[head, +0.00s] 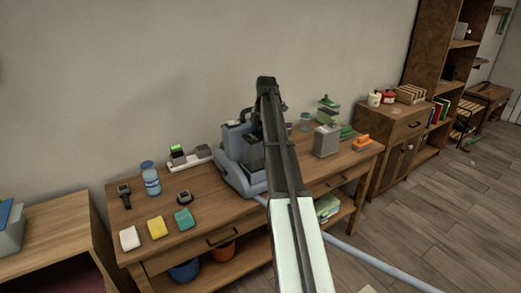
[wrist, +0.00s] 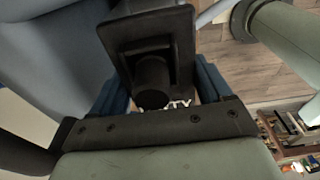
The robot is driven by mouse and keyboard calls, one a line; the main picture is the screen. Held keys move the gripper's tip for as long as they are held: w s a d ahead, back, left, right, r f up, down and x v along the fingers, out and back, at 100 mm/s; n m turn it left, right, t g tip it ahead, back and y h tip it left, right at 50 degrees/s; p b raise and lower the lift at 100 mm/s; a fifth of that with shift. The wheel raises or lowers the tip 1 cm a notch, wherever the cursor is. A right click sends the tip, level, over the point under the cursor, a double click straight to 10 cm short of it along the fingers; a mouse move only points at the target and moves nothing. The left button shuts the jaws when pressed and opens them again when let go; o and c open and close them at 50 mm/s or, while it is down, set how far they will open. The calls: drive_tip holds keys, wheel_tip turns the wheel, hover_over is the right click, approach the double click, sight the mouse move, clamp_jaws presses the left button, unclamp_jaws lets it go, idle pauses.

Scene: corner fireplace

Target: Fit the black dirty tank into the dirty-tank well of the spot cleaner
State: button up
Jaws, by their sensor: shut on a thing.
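The spot cleaner (head: 230,165), a blue-grey machine, stands on the wooden workbench in the head view. Its blue-grey body (wrist: 45,65) also fills the left of the wrist view. The black dirty tank (wrist: 150,25) has white lettering, partly readable as "TY". My gripper (wrist: 160,80) is shut on it, with a blue finger on each side. In the head view a dark shape that looks like the tank (head: 251,155) shows at the machine, partly behind my arm. The dirty-tank well is hidden, so I cannot tell how far the tank sits in it.
On the workbench (head: 215,219) are a blue-labelled bottle (head: 151,179), coloured cloths (head: 157,228), two watch-like items and a power strip (head: 190,158) left of the machine. A grey canister (head: 326,141) and an orange item (head: 361,143) stand right. A pale hose (head: 365,264) runs at front right.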

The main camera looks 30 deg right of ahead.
drive_tip(key=shift+f, duration=2.2)
drive_tip(key=o, duration=1.3)
drive_tip(key=shift+o, duration=0.2)
drive_tip(key=r, duration=0.7)
drive_tip(key=d+r, duration=0.1)
drive_tip(key=r, duration=0.2)
drive_tip(key=shift+w+d+r, duration=0.1)
drive_tip(key=shift+r, duration=0.15)
drive_tip(key=shift+d+r, duration=0.1)
drive_tip(key=shift+r, duration=0.7)
